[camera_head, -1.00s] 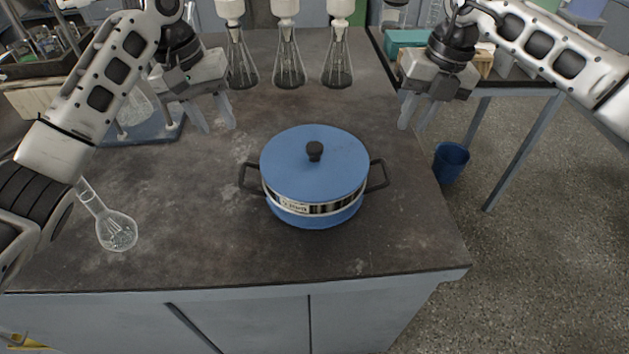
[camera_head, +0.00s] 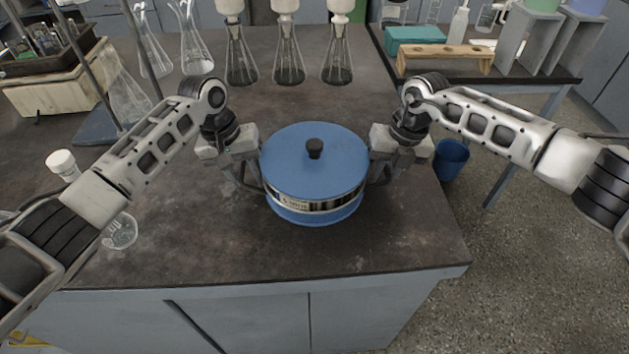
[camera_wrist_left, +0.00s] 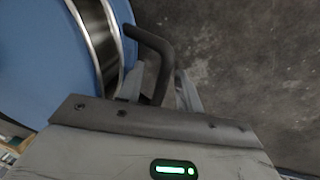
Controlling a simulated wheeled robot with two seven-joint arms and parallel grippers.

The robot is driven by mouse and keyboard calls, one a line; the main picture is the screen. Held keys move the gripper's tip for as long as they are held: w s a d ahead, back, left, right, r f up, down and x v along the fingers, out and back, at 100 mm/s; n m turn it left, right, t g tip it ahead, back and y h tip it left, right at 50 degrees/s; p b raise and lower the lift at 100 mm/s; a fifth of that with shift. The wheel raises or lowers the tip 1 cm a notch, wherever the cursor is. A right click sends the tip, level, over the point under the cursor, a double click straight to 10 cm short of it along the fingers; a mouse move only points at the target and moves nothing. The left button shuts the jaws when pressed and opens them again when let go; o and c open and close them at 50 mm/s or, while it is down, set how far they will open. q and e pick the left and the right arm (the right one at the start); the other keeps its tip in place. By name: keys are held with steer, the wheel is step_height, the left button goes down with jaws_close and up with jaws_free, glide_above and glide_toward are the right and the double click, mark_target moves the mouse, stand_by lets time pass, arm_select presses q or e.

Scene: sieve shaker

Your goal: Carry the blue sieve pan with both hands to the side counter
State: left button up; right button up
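The blue sieve pan (camera_head: 315,165), lidded with a black knob, stands upright on the dark bench (camera_head: 300,255). My left gripper (camera_head: 250,182) is at the pan's left handle. In the left wrist view, the dark handle (camera_wrist_left: 152,40) passes between the left gripper's two fingers (camera_wrist_left: 160,88), which stand apart with a gap beside the handle. My right gripper (camera_head: 383,175) is at the pan's right handle. Its fingers and that handle are mostly hidden, so its grip is unclear. The side counter (camera_head: 530,78) is at the back right.
A teal box (camera_head: 415,38), a wooden rack (camera_head: 445,55) and grey stands (camera_head: 515,35) occupy the side counter. A blue bin (camera_head: 451,160) stands on the floor between. Flasks (camera_head: 288,65) stand behind the pan. A round flask (camera_head: 120,232) lies partly behind my left arm.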

arm_select(q)
steer(key=shift+f, duration=0.35)
arm_select(e)
steer(key=shift+f, duration=0.35)
arm_select(q)
steer(key=shift+c, duration=0.4)
arm_select(e)
steer(key=shift+c, duration=0.2)
arm_select(q)
steer(key=c, duration=0.5)
arm_select(e)
jaws_close()
arm_select(q)
jaws_close()
steer(key=shift+r, duration=0.1)
arm_select(e)
steer(key=shift+r, duration=0.1)
